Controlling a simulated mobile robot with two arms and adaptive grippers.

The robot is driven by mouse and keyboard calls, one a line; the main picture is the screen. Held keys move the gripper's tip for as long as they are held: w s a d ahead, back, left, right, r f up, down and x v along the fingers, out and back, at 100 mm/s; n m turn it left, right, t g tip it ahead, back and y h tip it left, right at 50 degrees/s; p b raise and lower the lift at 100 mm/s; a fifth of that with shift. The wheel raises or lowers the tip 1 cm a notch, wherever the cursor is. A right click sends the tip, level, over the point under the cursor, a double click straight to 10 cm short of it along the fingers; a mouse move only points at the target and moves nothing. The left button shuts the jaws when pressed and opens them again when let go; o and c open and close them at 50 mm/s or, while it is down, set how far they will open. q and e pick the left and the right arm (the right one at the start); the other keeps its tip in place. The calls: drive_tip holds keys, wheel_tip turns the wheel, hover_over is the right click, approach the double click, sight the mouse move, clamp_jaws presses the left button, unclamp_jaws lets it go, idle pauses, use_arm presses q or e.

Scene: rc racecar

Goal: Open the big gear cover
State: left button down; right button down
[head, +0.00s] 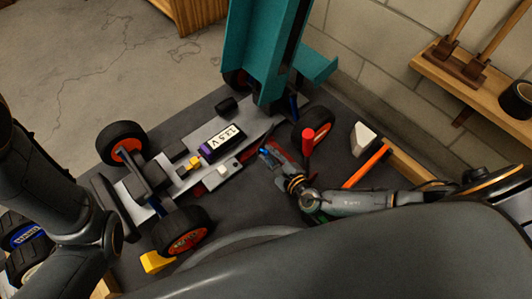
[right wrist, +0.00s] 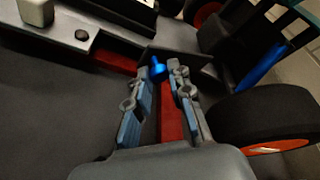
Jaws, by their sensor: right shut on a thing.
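The racecar (head: 190,165) lies on the dark tabletop, with its grey chassis and orange-rimmed wheels in the head view. My right gripper (head: 268,154) is at its right end, on the near side. In the right wrist view, the fingers of this gripper (right wrist: 161,72) close around a small blue knob (right wrist: 157,68) beside the chassis edge. A red bar (right wrist: 171,115) shows between and below the fingers. I cannot pick out the big gear cover for certain; a dark housing (right wrist: 178,38) lies just beyond the fingertips. My left arm shows at the left, but its gripper does not.
A black wheel (right wrist: 260,115) stands close to the right of my right gripper. A red-handled tool (head: 308,140), a white block (head: 362,138) and an orange bar (head: 366,165) are right of it. A tall teal structure (head: 262,45) rises behind the car.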

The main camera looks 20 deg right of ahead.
drive_tip(key=c, duration=1.2)
unclamp_jaws()
drive_tip(key=shift+v, duration=3.8)
drive_tip(key=shift+o, duration=0.2)
